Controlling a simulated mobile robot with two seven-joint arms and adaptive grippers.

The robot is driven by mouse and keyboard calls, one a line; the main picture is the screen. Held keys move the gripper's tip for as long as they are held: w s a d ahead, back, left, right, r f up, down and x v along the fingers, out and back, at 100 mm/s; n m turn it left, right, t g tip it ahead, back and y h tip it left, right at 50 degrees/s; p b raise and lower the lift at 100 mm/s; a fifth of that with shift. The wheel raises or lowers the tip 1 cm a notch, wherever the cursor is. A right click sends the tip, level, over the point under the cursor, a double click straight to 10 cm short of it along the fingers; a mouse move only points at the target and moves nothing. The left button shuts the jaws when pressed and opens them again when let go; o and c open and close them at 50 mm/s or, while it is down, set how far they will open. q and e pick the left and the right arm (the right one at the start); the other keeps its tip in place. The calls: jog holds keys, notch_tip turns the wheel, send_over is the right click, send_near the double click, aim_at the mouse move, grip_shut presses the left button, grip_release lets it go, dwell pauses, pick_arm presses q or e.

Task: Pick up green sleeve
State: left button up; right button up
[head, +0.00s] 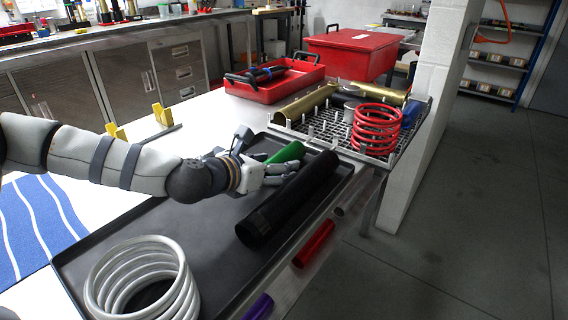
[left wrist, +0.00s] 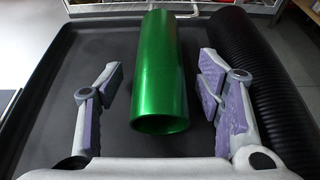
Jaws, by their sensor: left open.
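The green sleeve (head: 288,153) lies on the black tray (head: 190,240), towards its far end. In the left wrist view the green sleeve (left wrist: 162,75) is a shiny hollow tube with its open end facing me. My left gripper (head: 285,172) is open at the near end of the sleeve. In the left wrist view its two fingers (left wrist: 160,95) stand on either side of the sleeve, with a gap on each side. The fingers partly hide the sleeve in the head view. My right gripper does not show.
A black ribbed tube (head: 290,200) lies close to the right of the sleeve. A silver coil spring (head: 140,280) is at the tray's near end. A wire rack (head: 345,145) with a red spring (head: 376,128) and brass tubes stands beyond the tray.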

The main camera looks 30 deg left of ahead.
pick_arm(q)
jog(key=shift+r, duration=0.15)
jog(key=c, duration=1.4)
jog(key=shift+o, duration=0.2)
